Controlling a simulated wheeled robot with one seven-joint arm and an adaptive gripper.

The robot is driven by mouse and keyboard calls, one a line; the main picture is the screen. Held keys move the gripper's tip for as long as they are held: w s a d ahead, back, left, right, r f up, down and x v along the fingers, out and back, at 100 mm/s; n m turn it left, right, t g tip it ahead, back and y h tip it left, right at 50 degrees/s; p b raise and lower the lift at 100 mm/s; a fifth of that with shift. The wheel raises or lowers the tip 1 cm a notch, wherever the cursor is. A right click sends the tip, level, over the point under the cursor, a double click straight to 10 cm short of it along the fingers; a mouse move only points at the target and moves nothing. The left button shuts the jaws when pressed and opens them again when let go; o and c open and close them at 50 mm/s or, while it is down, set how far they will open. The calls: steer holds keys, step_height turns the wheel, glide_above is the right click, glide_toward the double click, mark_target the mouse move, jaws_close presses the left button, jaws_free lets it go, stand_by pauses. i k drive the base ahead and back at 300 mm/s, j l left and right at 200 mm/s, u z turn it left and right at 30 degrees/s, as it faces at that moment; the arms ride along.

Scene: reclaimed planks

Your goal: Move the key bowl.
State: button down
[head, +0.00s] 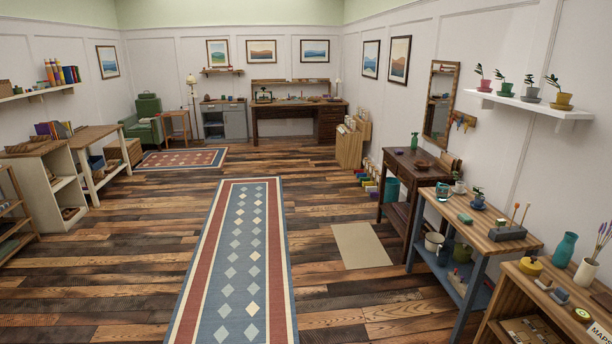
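A small brownish dish (423,165) sits on top of the dark wooden side table (408,170) below the mirror, on the right. It may be the key bowl, but it is too small to tell whether keys lie in it. A green bottle (414,142) stands on the same table, behind the dish. My gripper is not in view.
A blue-legged workbench (455,215) and a wooden shelf unit (515,290) stand nearer on the right, holding small items. A beige mat (361,246) lies before the dark table. A long patterned runner (238,235) covers the open middle floor. Shelves and benches line the left wall.

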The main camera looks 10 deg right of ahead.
mark_target(422, 164)
steer(key=i+z, duration=0.1)
steer(key=i, duration=0.95)
steer(key=i+j, duration=0.15)
steer(key=i, duration=0.9)
steer(key=i+l+z, duration=0.1)
steer(key=i+z, duration=0.15)
steer(key=i, duration=0.5)
steer(key=i+z, duration=0.3)
steer(key=i, duration=0.4)
steer(key=i+j+z, duration=0.25)
steer(key=i, duration=0.5)
steer(key=i+z, duration=0.35)
steer(key=i, duration=1.2)
